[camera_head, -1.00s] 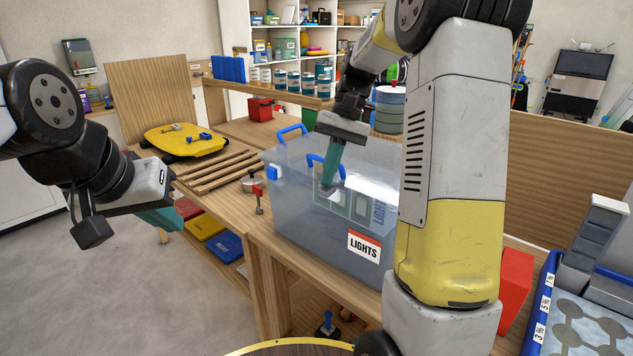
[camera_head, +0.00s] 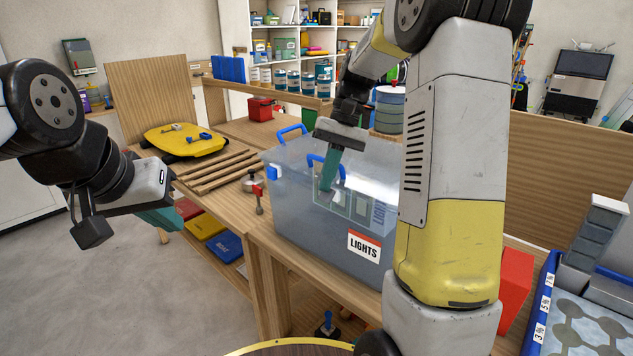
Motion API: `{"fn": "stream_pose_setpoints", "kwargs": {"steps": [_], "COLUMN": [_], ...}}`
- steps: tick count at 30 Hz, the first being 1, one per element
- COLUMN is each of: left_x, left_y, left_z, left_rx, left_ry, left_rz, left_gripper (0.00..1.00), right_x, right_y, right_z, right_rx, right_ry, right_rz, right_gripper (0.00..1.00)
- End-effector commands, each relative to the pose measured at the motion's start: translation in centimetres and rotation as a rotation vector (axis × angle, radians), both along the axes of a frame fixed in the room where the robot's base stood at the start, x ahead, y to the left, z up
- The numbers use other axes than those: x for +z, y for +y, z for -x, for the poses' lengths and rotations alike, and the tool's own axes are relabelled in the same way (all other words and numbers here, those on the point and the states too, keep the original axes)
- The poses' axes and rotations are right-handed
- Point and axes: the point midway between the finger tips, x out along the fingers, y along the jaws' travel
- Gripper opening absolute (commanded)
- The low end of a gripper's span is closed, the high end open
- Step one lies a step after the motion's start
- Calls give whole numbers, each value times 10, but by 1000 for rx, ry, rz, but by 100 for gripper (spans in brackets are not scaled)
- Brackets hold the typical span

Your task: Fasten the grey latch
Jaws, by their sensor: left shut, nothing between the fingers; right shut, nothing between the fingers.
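A translucent grey-blue bin (camera_head: 310,215) with a "LIGHTS" label (camera_head: 364,246) stands on the wooden workbench. Blue handles (camera_head: 292,131) show on its top and a blue clip (camera_head: 272,172) on its left end. I cannot make out a grey latch; part of the bin is hidden behind my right arm. My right gripper (camera_head: 327,186) reaches over the bin with its teal fingers shut and pointing down at the lid; I cannot tell whether they touch it. My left gripper (camera_head: 168,219) is shut and empty, left of the bench and well away from the bin.
A small red-handled clamp (camera_head: 258,198) stands at the bench edge. A red block (camera_head: 514,285) and a blue-edged tray (camera_head: 540,300) are at right. Open floor lies at lower left.

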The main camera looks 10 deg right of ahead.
Motion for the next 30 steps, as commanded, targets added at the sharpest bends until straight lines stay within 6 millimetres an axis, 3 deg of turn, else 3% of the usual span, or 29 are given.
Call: {"fn": "stream_pose_setpoints", "kwargs": {"steps": [25, 30], "left_x": [0, 0], "left_y": [0, 0], "left_z": [0, 0], "left_rx": [0, 0], "left_ry": [0, 0], "left_rz": [0, 0], "left_gripper": [0, 0], "right_x": [-19, -15], "right_y": [7, 6], "right_z": [6, 5], "right_rx": [1, 1], "right_ry": [0, -1], "right_rz": [0, 0], "right_gripper": [0, 0]}}
